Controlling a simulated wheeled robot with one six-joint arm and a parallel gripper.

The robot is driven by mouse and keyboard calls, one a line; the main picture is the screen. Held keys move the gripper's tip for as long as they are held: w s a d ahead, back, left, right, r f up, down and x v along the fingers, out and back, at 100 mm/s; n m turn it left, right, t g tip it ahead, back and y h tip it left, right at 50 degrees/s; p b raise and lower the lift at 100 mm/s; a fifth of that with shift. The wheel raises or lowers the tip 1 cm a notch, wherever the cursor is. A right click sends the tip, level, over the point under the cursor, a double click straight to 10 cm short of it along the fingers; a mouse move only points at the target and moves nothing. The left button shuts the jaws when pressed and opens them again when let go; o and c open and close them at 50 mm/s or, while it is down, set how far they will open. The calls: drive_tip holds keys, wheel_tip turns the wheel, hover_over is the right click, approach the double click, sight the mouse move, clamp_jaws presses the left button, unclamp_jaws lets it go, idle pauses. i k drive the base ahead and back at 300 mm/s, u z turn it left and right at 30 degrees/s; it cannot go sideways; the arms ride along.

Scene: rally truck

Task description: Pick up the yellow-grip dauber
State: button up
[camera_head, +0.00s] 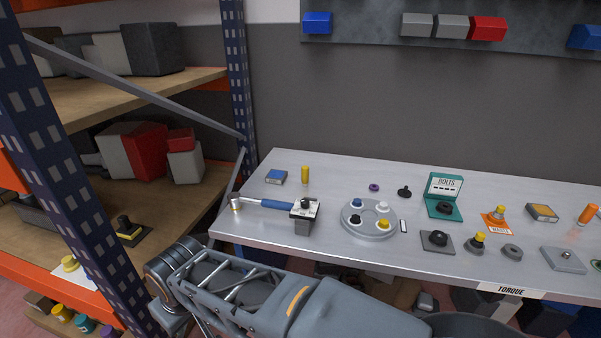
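Several yellow-topped items stand on the grey metal bench, and I cannot tell for sure which is the yellow-grip dauber. A slim upright yellow piece (305,175) stands at the back left. A yellow-topped piece (498,212) is on an orange card. A yellow-topped piece (384,225) sits in the round grey tray (368,233), with other coloured pieces. My folded arm crosses the bottom of the view, below the bench edge. My gripper's fingers are not visible.
A shelf rack with a blue upright (238,75) stands left. The bench's back middle is mostly clear.

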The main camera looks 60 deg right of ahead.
sight(306, 169)
drive_tip(key=z, duration=0.55)
drive_tip(key=i, duration=0.8)
drive_tip(key=z, duration=1.15)
drive_tip(key=i, duration=0.3)
drive_tip(key=z, duration=0.3)
